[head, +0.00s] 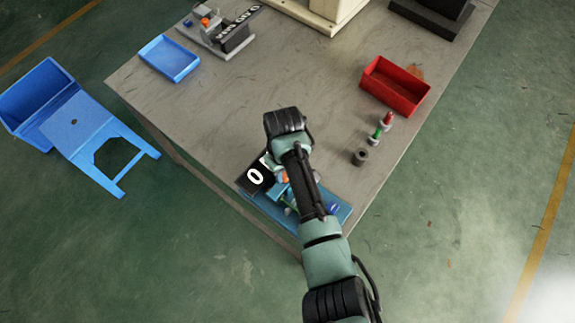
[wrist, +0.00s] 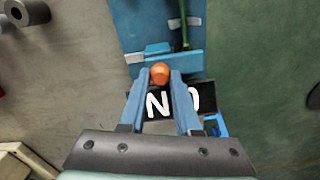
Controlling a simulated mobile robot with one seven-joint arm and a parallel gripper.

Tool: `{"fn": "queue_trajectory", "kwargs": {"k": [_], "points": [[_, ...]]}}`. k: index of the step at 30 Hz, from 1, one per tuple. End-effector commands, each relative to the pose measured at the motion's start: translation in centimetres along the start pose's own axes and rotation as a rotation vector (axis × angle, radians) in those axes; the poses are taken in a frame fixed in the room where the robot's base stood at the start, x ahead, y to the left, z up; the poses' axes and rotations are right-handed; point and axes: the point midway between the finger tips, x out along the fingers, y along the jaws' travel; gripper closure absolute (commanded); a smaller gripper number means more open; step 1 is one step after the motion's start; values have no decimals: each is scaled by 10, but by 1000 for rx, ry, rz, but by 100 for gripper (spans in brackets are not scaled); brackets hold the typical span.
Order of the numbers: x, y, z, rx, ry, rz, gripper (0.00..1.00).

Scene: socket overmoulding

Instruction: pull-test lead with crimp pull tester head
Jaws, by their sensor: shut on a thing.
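The pull tester stands at the table's near corner in the head view, on a blue base (head: 344,213); the base also shows in the wrist view (wrist: 140,20). An orange knob (wrist: 160,70), probably part of the tester head, sits between the fingertips of my gripper (wrist: 160,80). The blue fingers are shut on it. Below lies a black panel with white characters (wrist: 156,103), partly hidden by the fingers. A thin green lead (wrist: 185,32) runs along the base beyond the knob. In the head view my arm covers much of the tester; an orange bit (head: 287,177) shows beside it.
A grey hollow cylinder (head: 360,157) and small green and red upright pieces (head: 379,131) stand right of the tester. A red bin (head: 395,88) is behind them. A blue tray (head: 169,59) lies far left. The table's middle (head: 225,105) is bare.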

Motion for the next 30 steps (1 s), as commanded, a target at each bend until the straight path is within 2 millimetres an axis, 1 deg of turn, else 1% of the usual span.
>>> {"fn": "queue_trajectory", "kwargs": {"k": [1,2,3,8,16,20,23,26,30], "points": [[2,-5,1,-5,-5,-11,100],[2,-5,1,-5,-5,-12,100],[2,-6,1,-5,-6,-13,67],[2,-5,1,-4,-5,-12,38],[1,-3,0,-3,-3,-8,38],[-5,-3,0,-3,0,-7,38],[-18,-2,-1,-2,2,-6,38],[-38,-2,-1,-3,3,-6,38],[-70,-2,-1,-4,2,-6,38]]}}
